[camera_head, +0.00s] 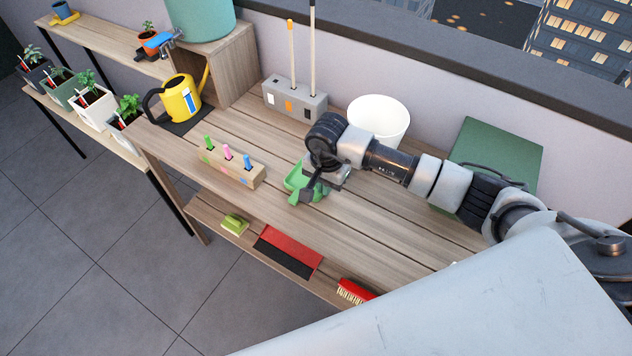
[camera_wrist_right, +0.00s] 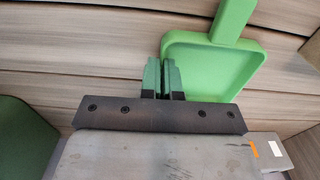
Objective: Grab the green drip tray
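The green drip tray (camera_head: 295,183) is a bright green shallow pan on the wooden bench, partly hidden behind my right gripper in the head view. In the right wrist view the tray (camera_wrist_right: 210,65) has raised walls and a handle-like part pointing up. My right gripper (camera_head: 311,193) is at the tray. In the right wrist view the fingers of my right gripper (camera_wrist_right: 162,78) are close together, one on each side of the tray's left wall, with that wall between them. My left gripper is not in view.
A wooden block with coloured pegs (camera_head: 230,168) stands left of the tray. A white pot (camera_head: 379,120) and grey tool holder (camera_head: 294,101) stand behind. A dark green box (camera_head: 497,155) is at right. A yellow watering can (camera_head: 182,100) stands far left.

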